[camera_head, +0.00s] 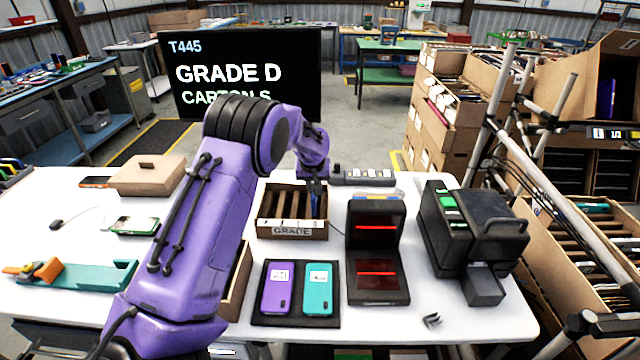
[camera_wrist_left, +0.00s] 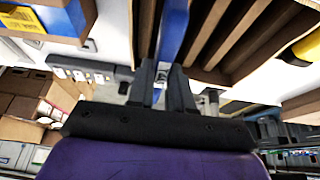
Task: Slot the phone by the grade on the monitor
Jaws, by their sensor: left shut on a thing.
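The monitor (camera_head: 240,75) reads "T445", "GRADE D" and a partly covered line like "CARTON S". My left arm reaches over the table to a slotted carton labelled GRADE (camera_head: 291,231). My left gripper (camera_head: 317,180) is at the carton's right end, shut on a blue phone (camera_wrist_left: 173,28) seen edge-on in the left wrist view. The left gripper's fingers (camera_wrist_left: 167,88) point at the carton's dividers (camera_wrist_left: 225,32), which run beside the phone. How deep the phone sits is hidden. A purple phone (camera_head: 278,288) and a teal phone (camera_head: 318,289) lie on a black tray (camera_head: 298,321).
A scanner with red lines (camera_head: 377,290) and a black printer-like machine (camera_head: 480,235) stand right of the carton. A lidded box (camera_head: 148,175) and a teal fixture (camera_head: 85,275) are at left. Metal rails (camera_head: 560,200) and large cartons (camera_head: 600,300) fill the right side.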

